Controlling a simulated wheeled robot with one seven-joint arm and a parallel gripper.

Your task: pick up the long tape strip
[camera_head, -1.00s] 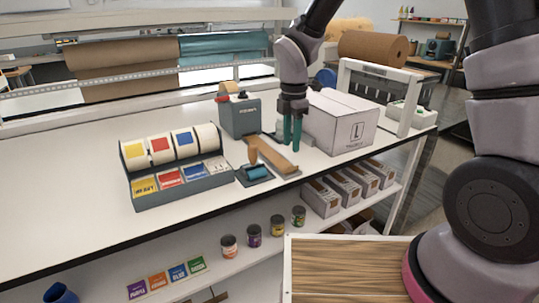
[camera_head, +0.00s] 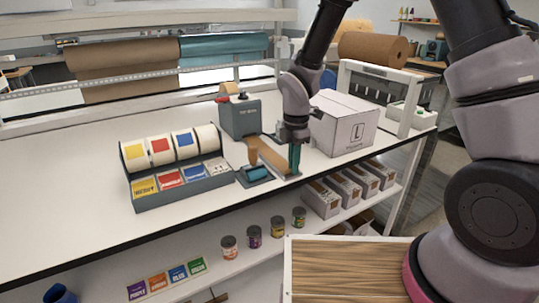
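The long tape strip (camera_head: 272,156) is a flat tan-brown band. It lies on the white bench in front of the grey-green tape dispenser (camera_head: 240,118). My gripper (camera_head: 294,158), with teal fingers, points down at the right front end of the strip. The fingertips are at about the height of the bench there. The fingers overlap from this side, so I cannot tell whether they are open, or whether they touch the strip. Part of the strip's right side is hidden behind my gripper.
A tray of label rolls (camera_head: 178,186) is further left. A white carton (camera_head: 345,124) stands close behind and right of my gripper. The bench's front left is clear.

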